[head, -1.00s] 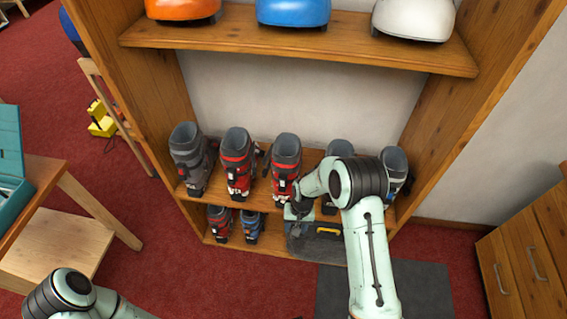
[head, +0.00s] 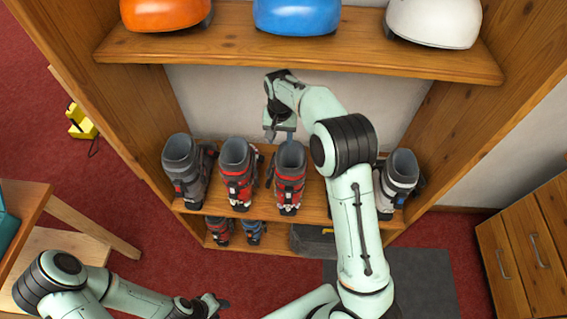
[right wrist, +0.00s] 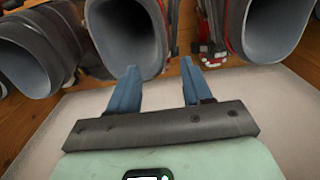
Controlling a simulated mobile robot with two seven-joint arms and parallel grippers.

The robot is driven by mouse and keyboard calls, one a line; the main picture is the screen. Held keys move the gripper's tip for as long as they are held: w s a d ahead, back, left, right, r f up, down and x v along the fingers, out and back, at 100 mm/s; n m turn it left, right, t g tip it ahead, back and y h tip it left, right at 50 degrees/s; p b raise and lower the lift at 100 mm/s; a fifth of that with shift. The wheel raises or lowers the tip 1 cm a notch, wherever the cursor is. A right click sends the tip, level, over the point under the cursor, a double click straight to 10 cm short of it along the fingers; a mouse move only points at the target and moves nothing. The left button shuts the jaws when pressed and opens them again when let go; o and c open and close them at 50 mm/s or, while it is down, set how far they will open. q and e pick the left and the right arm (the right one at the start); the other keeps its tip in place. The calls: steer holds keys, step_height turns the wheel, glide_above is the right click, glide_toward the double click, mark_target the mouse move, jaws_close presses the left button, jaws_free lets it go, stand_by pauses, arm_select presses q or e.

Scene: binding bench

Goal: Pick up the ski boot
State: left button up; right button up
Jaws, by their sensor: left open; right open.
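Several ski boots stand upright in a row on the middle shelf. A red and grey boot (head: 289,178) is in the middle of the row. My right gripper (head: 280,138) is open and empty above the rear of this boot's cuff. In the right wrist view its two blue fingers (right wrist: 160,82) are apart, just short of the open cuff of the boot (right wrist: 125,38). Another red boot (head: 238,175) and a grey boot (head: 183,170) stand to the left. A white and grey boot (head: 398,182) stands at the right. My left gripper (head: 213,304) is open, low at the front.
Orange (head: 165,12), blue (head: 297,14) and white (head: 433,20) helmets sit on the shelf above (head: 300,52). Smaller boots (head: 253,229) and a dark case (head: 313,241) are below. My right arm hides part of the row. Drawers (head: 525,255) stand at right.

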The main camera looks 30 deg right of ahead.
mark_target(278, 147)
step_height(278, 147, down, 2)
steer(key=shift+f, duration=0.25)
steer(key=shift+s+a+f, duration=0.1)
steer(key=shift+s+f, duration=0.05)
steer(key=shift+f, duration=0.2)
steer(key=f, duration=0.4)
steer(key=shift+w+a+f, duration=0.1)
steer(key=shift+w+a, duration=0.05)
steer(key=shift+w, duration=0.2)
steer(key=shift+c, duration=0.3)
jaws_close()
steer(key=shift+w+r, duration=0.15)
steer(key=shift+r, duration=0.05)
